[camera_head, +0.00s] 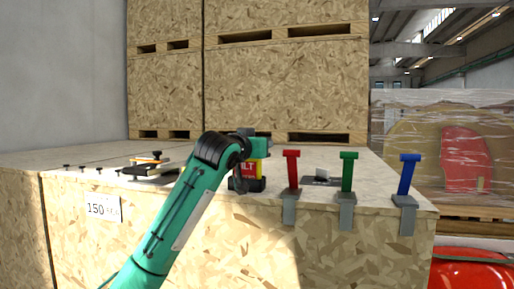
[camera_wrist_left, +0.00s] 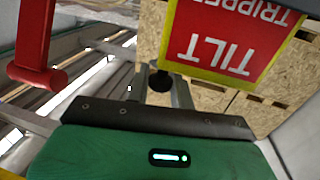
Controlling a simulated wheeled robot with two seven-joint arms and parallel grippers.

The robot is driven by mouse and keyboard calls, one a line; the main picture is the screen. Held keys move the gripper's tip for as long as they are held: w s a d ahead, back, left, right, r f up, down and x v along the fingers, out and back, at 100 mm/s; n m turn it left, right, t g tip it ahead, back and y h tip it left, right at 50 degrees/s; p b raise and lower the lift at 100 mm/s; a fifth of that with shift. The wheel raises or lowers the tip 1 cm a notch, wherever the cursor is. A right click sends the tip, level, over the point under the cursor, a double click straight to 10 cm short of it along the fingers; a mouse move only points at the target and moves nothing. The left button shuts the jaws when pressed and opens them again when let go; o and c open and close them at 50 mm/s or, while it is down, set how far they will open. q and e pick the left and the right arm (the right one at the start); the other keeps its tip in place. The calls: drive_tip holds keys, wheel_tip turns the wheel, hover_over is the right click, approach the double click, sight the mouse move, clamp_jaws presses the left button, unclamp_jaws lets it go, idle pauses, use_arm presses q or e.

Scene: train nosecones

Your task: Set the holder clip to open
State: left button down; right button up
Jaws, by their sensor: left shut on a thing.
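My left gripper (camera_head: 243,150) is over the crate top, at the red and yellow TILT sign (camera_head: 248,172). In the left wrist view, its grey fingers (camera_wrist_left: 162,88) are shut on a small dark round part (camera_wrist_left: 160,81), beside the sign (camera_wrist_left: 225,40), which reads TILT TRIPPED upside down. Whether this dark part belongs to the holder clip I cannot tell. A flat grey piece (camera_head: 321,180) lies behind the T-handles; I cannot tell if it is the clip. My right gripper is not in view.
Red (camera_head: 292,170), green (camera_head: 347,171) and blue (camera_head: 408,174) T-handles stand in grey brackets along the crate's front edge, right of my arm. The red handle is close in the left wrist view (camera_wrist_left: 35,45).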

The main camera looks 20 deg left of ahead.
use_arm(q)
drive_tip(key=shift+w+d+n+y, duration=0.1)
drive_tip(key=shift+d+n+y, duration=0.05)
drive_tip(key=shift+n+y, duration=0.2)
drive_tip(key=shift+r+y, duration=0.1)
drive_tip(key=shift+y, duration=0.15)
drive_tip(key=c, duration=1.4)
unclamp_jaws()
drive_tip(key=shift+c, duration=0.2)
drive_tip(key=shift+o, duration=0.7)
drive_tip(key=shift+w, duration=0.1)
drive_tip(key=shift+s+f+b, duration=0.2)
drive_tip(key=shift+s+b, duration=0.05)
drive_tip(key=shift+b, duration=0.05)
drive_tip(key=s+a+b, duration=0.2)
drive_tip(key=s+b, duration=0.4)
drive_tip(key=s, duration=0.7)
